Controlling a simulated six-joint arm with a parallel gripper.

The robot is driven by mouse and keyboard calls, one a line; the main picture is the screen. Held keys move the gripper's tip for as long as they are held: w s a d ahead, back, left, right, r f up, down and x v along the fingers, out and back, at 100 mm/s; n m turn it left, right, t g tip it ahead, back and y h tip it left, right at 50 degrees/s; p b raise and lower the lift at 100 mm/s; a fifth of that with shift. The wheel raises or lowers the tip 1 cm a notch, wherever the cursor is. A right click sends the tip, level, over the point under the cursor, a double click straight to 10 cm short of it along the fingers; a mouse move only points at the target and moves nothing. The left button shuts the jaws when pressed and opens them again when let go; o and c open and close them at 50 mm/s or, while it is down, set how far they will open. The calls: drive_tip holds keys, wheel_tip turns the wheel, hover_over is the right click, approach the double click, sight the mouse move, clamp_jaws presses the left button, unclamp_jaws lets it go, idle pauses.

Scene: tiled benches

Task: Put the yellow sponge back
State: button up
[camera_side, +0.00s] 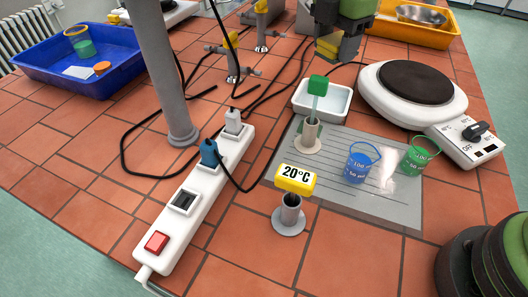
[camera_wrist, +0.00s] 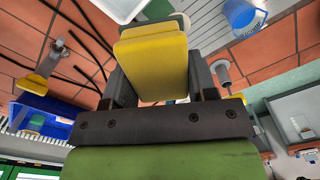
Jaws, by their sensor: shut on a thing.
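The yellow sponge (camera_wrist: 152,52) is a block held between the two dark fingers of my gripper (camera_wrist: 155,85) in the wrist view. In the side view my gripper (camera_side: 340,45) is at the top, right of centre, shut on the sponge (camera_side: 327,47). The sponge is in the air above and behind a small white dish (camera_side: 344,114) on the tiles. The dish's corner also shows at the top of the wrist view (camera_wrist: 118,8).
A grey mat (camera_side: 400,213) holds blue (camera_side: 360,165) and green (camera_side: 418,157) beakers and a stand with a green-topped item (camera_side: 318,85). Right is a hotplate (camera_side: 375,92).

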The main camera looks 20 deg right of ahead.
drive_tip(key=s+a+n, duration=0.1)
drive_tip(key=s+a, duration=0.4)
drive_tip(key=a, duration=0.5)
drive_tip(key=n, duration=0.5)
hover_over(262, 182)
wheel_tip(262, 182, down, 13)
drive_tip(key=shift+r, duration=0.1)
drive_tip(key=shift+a+f, duration=0.1)
drive_tip(key=shift+f, duration=2.4)
drive_tip(key=o, duration=0.9)
drive_tip(key=shift+f, duration=0.15)
